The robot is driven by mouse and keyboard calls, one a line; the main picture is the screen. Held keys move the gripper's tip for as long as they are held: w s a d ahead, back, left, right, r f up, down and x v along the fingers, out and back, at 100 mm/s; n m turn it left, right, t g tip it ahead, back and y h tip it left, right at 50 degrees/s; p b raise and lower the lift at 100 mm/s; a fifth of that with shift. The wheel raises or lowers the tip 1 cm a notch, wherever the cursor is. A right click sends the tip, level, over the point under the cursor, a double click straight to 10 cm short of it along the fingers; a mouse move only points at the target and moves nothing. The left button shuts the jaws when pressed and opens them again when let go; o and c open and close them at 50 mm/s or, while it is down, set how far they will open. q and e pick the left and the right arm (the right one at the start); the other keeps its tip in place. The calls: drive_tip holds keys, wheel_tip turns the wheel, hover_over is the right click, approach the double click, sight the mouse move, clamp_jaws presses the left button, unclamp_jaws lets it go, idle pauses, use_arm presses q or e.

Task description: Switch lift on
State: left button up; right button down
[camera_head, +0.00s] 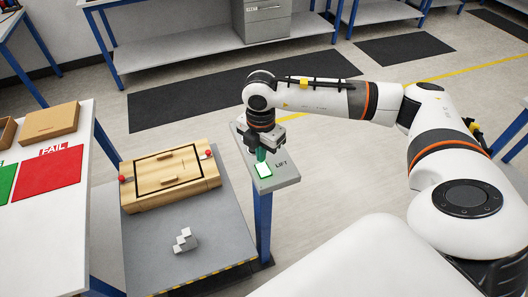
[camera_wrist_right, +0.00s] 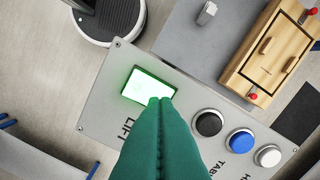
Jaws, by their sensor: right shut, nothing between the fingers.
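The grey control panel (camera_head: 287,176) stands on a blue post and carries the word LIFT; it also shows in the wrist view (camera_wrist_right: 100,118). The lift switch (camera_head: 263,170) is a white rectangle with a glowing green rim, and it looks lit in the wrist view (camera_wrist_right: 147,87). My right gripper (camera_head: 261,156) points down at the panel with its green fingers shut and empty. In the wrist view its fingertips (camera_wrist_right: 160,101) overlap the lower right edge of the switch; I cannot tell whether they touch it. My left gripper is out of view.
Black (camera_wrist_right: 209,123), blue (camera_wrist_right: 241,140) and white (camera_wrist_right: 267,155) round buttons sit beside the switch. A wooden box (camera_head: 170,176) with red knobs and a grey stepped block (camera_head: 185,240) rest on the grey lift platform (camera_head: 215,235). A table with a red FAIL mat (camera_head: 50,172) stands left.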

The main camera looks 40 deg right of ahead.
sight(262, 165)
wheel_tip(262, 165, up, 5)
drive_tip(key=shift+f+p, duration=0.1)
drive_tip(key=shift+p, duration=1.15)
